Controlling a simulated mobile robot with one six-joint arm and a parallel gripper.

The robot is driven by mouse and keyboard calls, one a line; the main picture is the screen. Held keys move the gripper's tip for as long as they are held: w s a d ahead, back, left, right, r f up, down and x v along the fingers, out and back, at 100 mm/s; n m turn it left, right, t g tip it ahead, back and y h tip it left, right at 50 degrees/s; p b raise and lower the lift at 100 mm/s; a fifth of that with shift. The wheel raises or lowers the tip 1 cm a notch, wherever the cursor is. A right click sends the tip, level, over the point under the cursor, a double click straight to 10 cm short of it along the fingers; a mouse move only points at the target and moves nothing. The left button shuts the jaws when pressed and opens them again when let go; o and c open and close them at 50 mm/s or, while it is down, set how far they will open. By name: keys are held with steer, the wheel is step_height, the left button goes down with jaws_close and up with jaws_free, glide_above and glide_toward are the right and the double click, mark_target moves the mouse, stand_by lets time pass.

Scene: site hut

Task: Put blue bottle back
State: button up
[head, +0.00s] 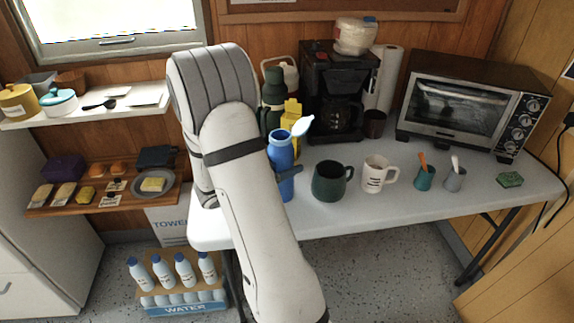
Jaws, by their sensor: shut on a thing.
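The blue bottle (281,155) is upright over the left part of the white table (430,205), just right of my arm. My gripper (288,173) is shut on it at mid-height, with a dark finger showing across its front. My arm hides the bottle's left side and most of my gripper. A pale rounded piece (302,125) shows beside the bottle's top; I cannot tell if it belongs to it. I cannot tell whether the bottle's base touches the table.
A dark green mug (332,181) stands close right of the bottle, then a white mug (377,175) and two small cups. Behind are a yellow box (291,113), a dark green flask (273,90), a coffee maker (335,85) and a toaster oven (462,105). Wall shelves are left.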

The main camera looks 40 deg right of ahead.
steer(key=shift+f, duration=0.2)
steer(key=o, duration=1.3)
steer(key=shift+c, duration=0.2)
steer(key=shift+r, duration=0.1)
